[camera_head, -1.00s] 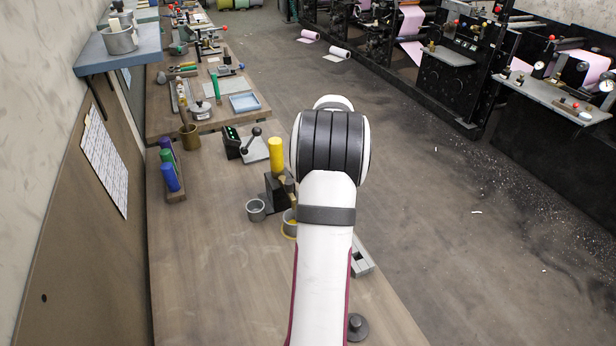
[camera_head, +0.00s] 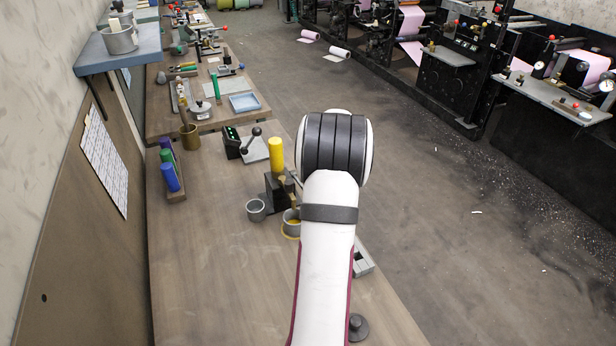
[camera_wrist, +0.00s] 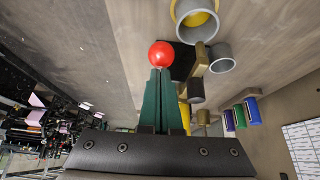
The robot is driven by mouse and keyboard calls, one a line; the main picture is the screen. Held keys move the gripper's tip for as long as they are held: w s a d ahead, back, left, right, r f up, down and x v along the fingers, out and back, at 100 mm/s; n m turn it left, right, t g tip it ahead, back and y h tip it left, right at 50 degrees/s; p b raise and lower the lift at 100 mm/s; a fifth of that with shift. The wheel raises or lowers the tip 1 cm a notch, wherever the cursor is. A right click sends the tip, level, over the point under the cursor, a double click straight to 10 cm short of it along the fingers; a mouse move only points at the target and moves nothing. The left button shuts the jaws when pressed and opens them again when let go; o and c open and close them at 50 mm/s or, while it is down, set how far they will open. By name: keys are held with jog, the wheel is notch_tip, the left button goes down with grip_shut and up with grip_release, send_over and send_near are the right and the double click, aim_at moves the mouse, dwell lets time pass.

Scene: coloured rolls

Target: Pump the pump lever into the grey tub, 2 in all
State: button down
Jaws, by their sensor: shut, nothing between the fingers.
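My gripper (camera_wrist: 160,72) shows in the wrist view with its two green fingers closed together, nothing between them. The red knob of the pump lever (camera_wrist: 162,54) is right at the fingertips; I cannot tell whether they touch. The pump has a dark block (camera_head: 276,188), a yellow cylinder (camera_head: 276,155) and a brass spout (camera_wrist: 203,60). A grey tub (camera_head: 291,228) with yellow inside stands by the pump, partly hidden by my arm; it also shows in the wrist view (camera_wrist: 180,24). A second, smaller grey tub (camera_head: 256,210) stands left of it. My arm hides the gripper and lever in the head view.
Blue, green and purple rolls (camera_head: 170,177) stand in a rack at the left edge. A brass cup (camera_head: 190,138) and a black device with a lever (camera_head: 252,147) are farther back. A grey tray (camera_head: 362,263) lies right of my arm. The bench's left front is clear.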

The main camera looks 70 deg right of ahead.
jog(key=shift+s+a+f, duration=0.15)
jog(key=shift+f, duration=0.4)
jog(key=shift+w+d+r, duration=0.3)
jog(key=shift+r, duration=0.75)
jog(key=shift+w+d+r, duration=0.25)
jog(key=shift+r, duration=0.8)
jog(key=shift+w+d+r, duration=0.3)
jog(key=shift+r, duration=0.9)
notch_tip(320, 180, up, 7)
jog(key=w+d, duration=0.1)
jog(key=shift+w+d+f, duration=0.15)
jog(key=shift+f, duration=0.05)
